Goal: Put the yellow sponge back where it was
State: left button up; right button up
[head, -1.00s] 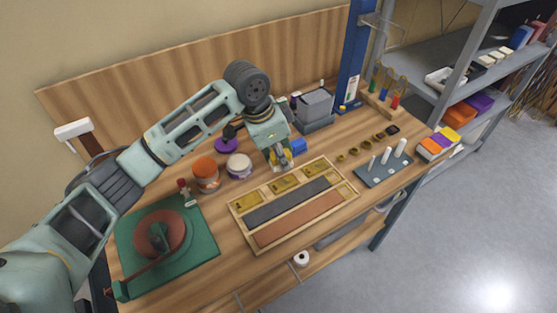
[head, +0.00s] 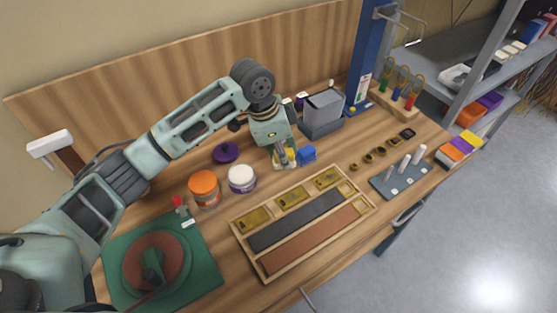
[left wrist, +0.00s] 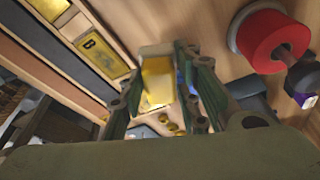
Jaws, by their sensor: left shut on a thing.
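The yellow sponge (head: 291,155) is between the fingers of my left gripper (head: 284,156), just behind the wooden tray with brass plates. In the left wrist view, the yellow sponge (left wrist: 158,82) sits between both fingers of the left gripper (left wrist: 160,85), with a pale part at its end. The gripper is shut on it. A blue block (head: 307,153) stands close to its right. The fingers partly hide the sponge, and I cannot tell whether it touches the bench. My right gripper is not in view.
The wooden tray (head: 236,225) lies in front. An orange-lidded jar (head: 204,186), a white-lidded jar (head: 242,178) and a purple disc (head: 226,152) stand to the left. A grey bin (head: 322,112) is behind right. Several small brass rings (head: 368,158) lie to the right.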

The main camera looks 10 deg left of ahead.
aim_at(279, 174)
pick_arm(q)
jog(key=shift+w+a+f, duration=0.2)
jog(key=shift+a+f, duration=0.25)
jog(key=shift+a, duration=0.2)
notch_tip(279, 174, down, 3)
jog(key=shift+f+p, duration=0.1)
jog(key=shift+p, duration=0.6)
jog(key=shift+f, duration=0.5)
jog(key=o, duration=1.1)
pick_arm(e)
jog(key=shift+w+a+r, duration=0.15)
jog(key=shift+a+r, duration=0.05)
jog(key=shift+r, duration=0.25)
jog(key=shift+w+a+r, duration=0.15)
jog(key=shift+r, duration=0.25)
pick_arm(q)
jog(key=b+v, duration=0.2)
jog(key=v, duration=1)
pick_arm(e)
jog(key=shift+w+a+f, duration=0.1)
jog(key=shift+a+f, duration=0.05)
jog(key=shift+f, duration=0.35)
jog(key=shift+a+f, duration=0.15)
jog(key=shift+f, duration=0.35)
